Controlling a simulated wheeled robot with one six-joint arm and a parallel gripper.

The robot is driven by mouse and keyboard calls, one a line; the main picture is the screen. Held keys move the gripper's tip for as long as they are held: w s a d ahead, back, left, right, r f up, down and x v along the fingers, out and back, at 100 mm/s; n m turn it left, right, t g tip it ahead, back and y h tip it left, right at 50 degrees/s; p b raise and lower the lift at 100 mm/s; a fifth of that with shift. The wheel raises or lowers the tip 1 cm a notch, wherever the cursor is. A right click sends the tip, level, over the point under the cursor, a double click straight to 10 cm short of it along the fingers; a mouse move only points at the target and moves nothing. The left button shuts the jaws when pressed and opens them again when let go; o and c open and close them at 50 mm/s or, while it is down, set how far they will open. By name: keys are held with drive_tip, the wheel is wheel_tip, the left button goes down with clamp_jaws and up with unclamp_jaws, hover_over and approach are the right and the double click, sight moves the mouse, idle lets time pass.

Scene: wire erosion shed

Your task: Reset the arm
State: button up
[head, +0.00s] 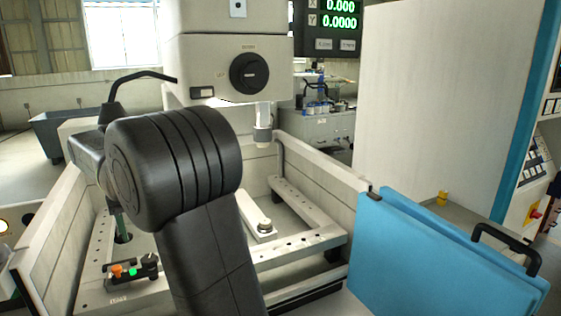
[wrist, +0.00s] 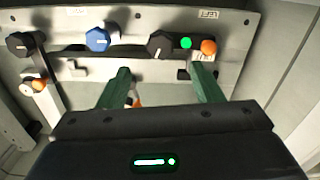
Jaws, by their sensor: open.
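My gripper (wrist: 160,84) shows in the wrist view as two green fingers spread apart, with nothing visibly held between them. It points toward a pale perforated rail (wrist: 150,68) carrying several knobs. In the head view my black arm hides most of the gripper; a green finger (head: 122,232) shows at its left, above the rail (head: 105,293) inside the machine's tank. Near the right finger in the wrist view are a black knob (wrist: 160,44), a green button (wrist: 186,43) and an orange knob (wrist: 208,47). A blue knob (wrist: 97,39) sits farther left.
Pale tank walls (head: 62,235) enclose the rails. The machine head (head: 230,65) hangs behind, with a nozzle (head: 263,128) below it. A blue door (head: 430,260) with a black handle (head: 510,248) stands open at the right. A clamp bar (head: 250,218) lies mid-tank.

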wheel_tip(320, 180, down, 8)
drive_tip(key=shift+f, duration=0.15)
drive_tip(key=shift+n, duration=0.3)
idle(0.3)
